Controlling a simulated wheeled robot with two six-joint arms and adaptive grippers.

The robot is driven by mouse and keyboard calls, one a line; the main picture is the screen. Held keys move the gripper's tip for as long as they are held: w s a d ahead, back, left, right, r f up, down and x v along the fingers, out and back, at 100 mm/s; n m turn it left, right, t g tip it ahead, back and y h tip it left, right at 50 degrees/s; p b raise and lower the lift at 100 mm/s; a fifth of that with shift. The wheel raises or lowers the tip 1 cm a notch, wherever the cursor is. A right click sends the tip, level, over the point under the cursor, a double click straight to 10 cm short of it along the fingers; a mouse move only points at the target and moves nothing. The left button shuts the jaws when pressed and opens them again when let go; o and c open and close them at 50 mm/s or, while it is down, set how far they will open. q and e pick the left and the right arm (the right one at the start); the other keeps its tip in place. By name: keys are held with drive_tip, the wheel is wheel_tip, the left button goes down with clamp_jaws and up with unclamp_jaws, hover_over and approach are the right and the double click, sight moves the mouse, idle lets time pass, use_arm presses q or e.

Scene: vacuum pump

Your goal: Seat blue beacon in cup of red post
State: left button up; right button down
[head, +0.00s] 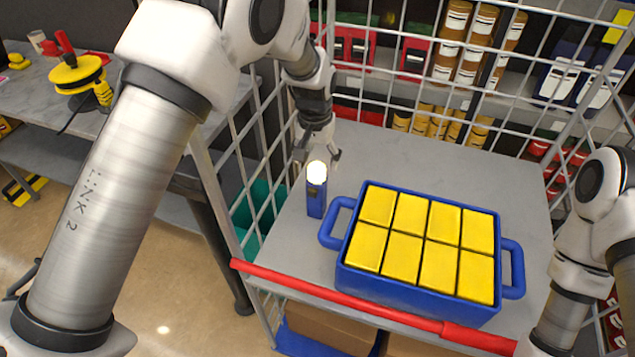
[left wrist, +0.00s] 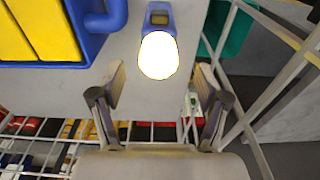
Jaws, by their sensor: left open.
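The blue beacon (head: 316,199), a blue block with a glowing white dome, stands upright on the grey cart top near its left side. My left gripper (head: 319,156) is open just behind the beacon, pointing down. In the left wrist view the beacon (left wrist: 158,19) lies ahead of the two spread fingers (left wrist: 159,72), roughly centred between them; no contact shows. I cannot make out a red post with a cup in either view. My right arm shows at the right edge, but its gripper is out of view.
A blue tote (head: 418,300) with yellow blocks stands right of the beacon, its handle (head: 337,224) close by; the handle also shows in the left wrist view (left wrist: 106,16). Wire mesh borders the cart's left and back. A red bar (head: 350,303) runs along the front edge.

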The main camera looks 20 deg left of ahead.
sight(317, 178)
use_arm(q)
drive_tip(key=shift+r+g, duration=0.3)
drive_tip(key=shift+r, duration=0.3)
drive_tip(key=shift+s+f, duration=0.15)
drive_tip(key=shift+f, duration=0.1)
wheel_tip(317, 178, down, 6)
drive_tip(key=p, duration=0.3)
drive_tip(key=shift+d+f, duration=0.1)
drive_tip(key=shift+f, duration=0.5)
drive_tip(key=shift+r, duration=0.1)
clamp_jaws()
